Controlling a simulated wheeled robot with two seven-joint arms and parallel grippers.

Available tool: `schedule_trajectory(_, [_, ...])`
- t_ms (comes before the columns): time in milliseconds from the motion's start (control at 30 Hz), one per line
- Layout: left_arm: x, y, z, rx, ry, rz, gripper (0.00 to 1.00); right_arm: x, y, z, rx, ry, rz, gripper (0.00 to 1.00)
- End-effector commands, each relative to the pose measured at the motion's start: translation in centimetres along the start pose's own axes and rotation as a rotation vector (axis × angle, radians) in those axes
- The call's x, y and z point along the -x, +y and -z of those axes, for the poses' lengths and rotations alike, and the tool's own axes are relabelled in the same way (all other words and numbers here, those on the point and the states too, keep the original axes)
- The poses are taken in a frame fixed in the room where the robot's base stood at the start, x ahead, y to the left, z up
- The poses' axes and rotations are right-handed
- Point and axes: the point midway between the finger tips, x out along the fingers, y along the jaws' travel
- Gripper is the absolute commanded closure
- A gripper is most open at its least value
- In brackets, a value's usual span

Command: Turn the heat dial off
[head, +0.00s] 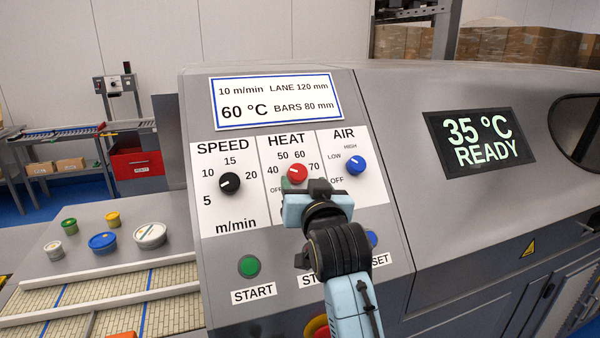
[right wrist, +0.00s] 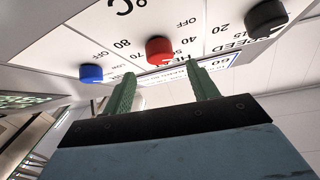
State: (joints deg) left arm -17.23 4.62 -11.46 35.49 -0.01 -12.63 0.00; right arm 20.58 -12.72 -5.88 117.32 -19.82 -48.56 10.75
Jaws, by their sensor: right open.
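The red heat dial (head: 297,173) sits on the white label panel under the word HEAT, between the speed and air dials. My right gripper (head: 306,188) is just in front of and below the dial, partly covering the label. In the right wrist view the red dial (right wrist: 159,50) shows beyond and between the two green fingertips of the open right gripper (right wrist: 164,74), apparently not gripped. My left gripper is out of view.
The black speed dial (head: 229,183) is left and the blue air dial (head: 355,165) close at right. A green START button (head: 249,266) and other buttons lie below, partly behind my arm. A display (head: 479,137) reads 35 °C READY. Tubs (head: 103,243) stand at left.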

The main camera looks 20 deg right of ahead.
Motion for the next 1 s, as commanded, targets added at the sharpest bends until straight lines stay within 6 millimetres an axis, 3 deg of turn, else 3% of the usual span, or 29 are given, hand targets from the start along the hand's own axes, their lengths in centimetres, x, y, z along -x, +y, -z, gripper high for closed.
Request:
schedule_trajectory(100, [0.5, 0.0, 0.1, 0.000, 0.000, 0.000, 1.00, -2.1, 0.0, 0.1, 0.001, -0.001, 0.000, 0.41])
schedule_trajectory(300, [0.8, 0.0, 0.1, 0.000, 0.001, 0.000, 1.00, -4.2, 0.0, 0.1, 0.000, 0.000, 0.000, 0.41])
schedule_trajectory(733, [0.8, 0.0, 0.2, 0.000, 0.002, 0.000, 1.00, -4.9, 0.0, 0.0, 0.000, 0.000, 0.000, 0.41])
schedule_trajectory(1000, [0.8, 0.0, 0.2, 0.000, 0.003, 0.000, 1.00, -4.9, 0.0, -0.1, 0.000, 0.000, 0.000, 0.77])
